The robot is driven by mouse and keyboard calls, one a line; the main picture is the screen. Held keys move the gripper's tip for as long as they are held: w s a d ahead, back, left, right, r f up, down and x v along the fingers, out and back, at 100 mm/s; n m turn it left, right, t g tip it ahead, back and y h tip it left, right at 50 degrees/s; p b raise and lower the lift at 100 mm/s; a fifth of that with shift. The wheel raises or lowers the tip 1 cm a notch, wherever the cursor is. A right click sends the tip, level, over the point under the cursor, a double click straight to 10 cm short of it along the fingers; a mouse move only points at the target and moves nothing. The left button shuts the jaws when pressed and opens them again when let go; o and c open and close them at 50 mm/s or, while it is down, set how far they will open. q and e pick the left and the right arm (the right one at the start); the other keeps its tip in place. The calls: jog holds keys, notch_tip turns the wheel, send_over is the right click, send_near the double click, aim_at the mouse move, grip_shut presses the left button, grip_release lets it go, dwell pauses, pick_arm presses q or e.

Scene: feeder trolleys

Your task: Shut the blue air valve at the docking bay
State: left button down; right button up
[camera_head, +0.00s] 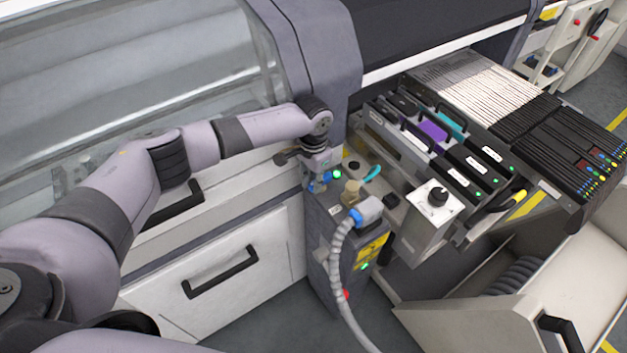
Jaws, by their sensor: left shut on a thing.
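The docking bay is a grey box (321,258) at the front corner of the machine. A green light (337,174) glows just right of the fingers. My right gripper is out of view.
A ribbed grey hose (336,270) with a blue-collared plug hangs from the box's front. A teal lever (373,173) and a brass-coloured fitting (352,192) stand close to the gripper.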

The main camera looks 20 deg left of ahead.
pick_arm(q)
jog(key=shift+w+a+m, duration=0.1)
jog(key=shift+m, duration=0.5)
jog(key=c, duration=1.5)
grip_release()
jog(key=shift+r, duration=0.1)
notch_tip(320, 180, up, 12)
jog(key=shift+f, duration=0.1)
